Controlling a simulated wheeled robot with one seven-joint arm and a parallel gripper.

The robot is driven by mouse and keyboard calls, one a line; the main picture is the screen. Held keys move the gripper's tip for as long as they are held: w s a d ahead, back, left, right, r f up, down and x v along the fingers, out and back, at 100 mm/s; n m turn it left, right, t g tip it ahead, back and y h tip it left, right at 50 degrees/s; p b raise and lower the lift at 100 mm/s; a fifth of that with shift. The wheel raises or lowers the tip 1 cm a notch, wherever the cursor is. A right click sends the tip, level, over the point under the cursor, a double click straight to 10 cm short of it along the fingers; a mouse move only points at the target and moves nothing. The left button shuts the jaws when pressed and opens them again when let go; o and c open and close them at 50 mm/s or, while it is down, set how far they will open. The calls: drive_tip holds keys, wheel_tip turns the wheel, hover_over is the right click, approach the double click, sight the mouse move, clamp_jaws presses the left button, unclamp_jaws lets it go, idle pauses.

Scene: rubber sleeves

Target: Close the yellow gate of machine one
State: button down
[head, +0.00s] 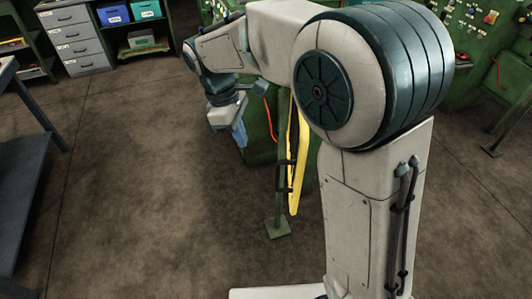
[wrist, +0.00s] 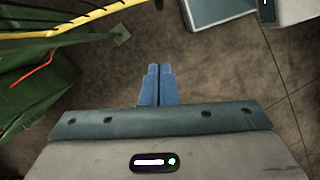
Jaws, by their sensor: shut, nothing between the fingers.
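The yellow gate (head: 294,185) shows in the head view as a narrow upright panel, seen nearly edge-on, beside a green post (head: 281,190) in front of the green machine. My arm hides its upper part. In the wrist view a yellow bar with dark marks (wrist: 75,36), which looks like the gate's edge, crosses the top left. My gripper (head: 239,136) is left of the gate in the head view, pointing down and apart from it. Its blue fingers (wrist: 160,72) are together and empty, over bare floor in the wrist view.
A red cable (head: 270,118) hangs on the green machine. The post's foot plate (head: 278,228) stands on the floor. A blue-grey table (head: 30,165) is at the left, and grey drawers (head: 75,38) stand at the back. The floor between is clear.

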drive_tip(key=s+d+f+p, duration=0.2)
drive_tip(key=d+f, duration=0.4)
drive_tip(key=f, duration=0.3)
drive_tip(key=shift+f+p, duration=0.2)
drive_tip(key=shift+p, duration=0.1)
drive_tip(key=shift+s+d, duration=0.1)
drive_tip(key=shift+d, duration=0.1)
